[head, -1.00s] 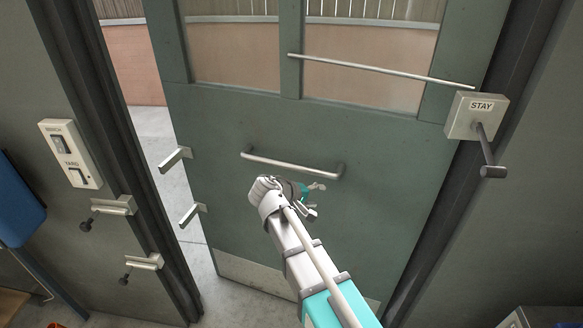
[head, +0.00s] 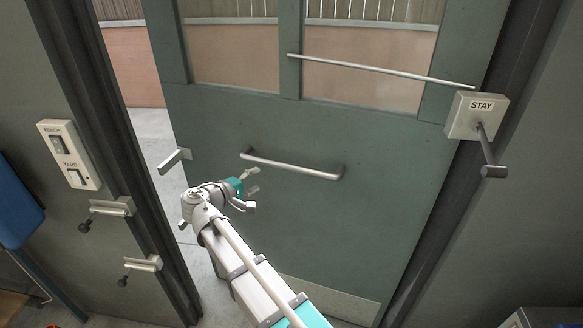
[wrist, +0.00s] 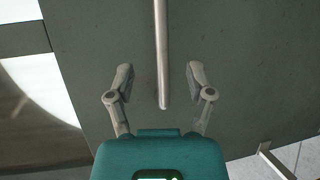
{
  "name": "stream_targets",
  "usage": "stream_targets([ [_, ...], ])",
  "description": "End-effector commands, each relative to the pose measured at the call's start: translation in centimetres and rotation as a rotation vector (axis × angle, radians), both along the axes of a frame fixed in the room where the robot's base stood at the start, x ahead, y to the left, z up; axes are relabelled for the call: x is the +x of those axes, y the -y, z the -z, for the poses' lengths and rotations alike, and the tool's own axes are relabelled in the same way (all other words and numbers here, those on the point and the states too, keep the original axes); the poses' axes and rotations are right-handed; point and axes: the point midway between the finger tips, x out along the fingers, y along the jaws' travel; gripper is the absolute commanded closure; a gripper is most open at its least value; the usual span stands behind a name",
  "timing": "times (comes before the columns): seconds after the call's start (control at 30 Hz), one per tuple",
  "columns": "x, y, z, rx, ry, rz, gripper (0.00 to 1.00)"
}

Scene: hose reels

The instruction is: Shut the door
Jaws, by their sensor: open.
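The grey-green door (head: 380,210) stands ajar, with a gap along its left edge in the head view. A metal pull handle (head: 292,166) runs across its middle. My gripper (head: 251,180) is open and empty, just below the left end of this handle. In the wrist view, the handle (wrist: 161,50) shows as an upright bar with its end lying between the spread fingers of my gripper (wrist: 160,75). I cannot tell whether the fingers touch the door. A thin stay rod (head: 380,70) runs from the door to a box marked STAY (head: 476,116).
A crank lever (head: 490,155) sticks out from the stay box. Two latches (head: 112,207) (head: 143,263) sit on the left frame, and a bracket (head: 175,159) juts from the door's edge. A switch plate (head: 68,155) and a blue panel (head: 15,205) are at the far left.

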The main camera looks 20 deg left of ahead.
Motion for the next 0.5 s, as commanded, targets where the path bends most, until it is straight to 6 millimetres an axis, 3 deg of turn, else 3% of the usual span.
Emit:
stream_targets([
  [0.27, 0.7, 0.3, 0.2, 0.001, -0.001, 0.000, 0.32],
  [0.5, 2.8, 1.2, 0.7, 0.001, -0.001, 0.002, 0.32],
])
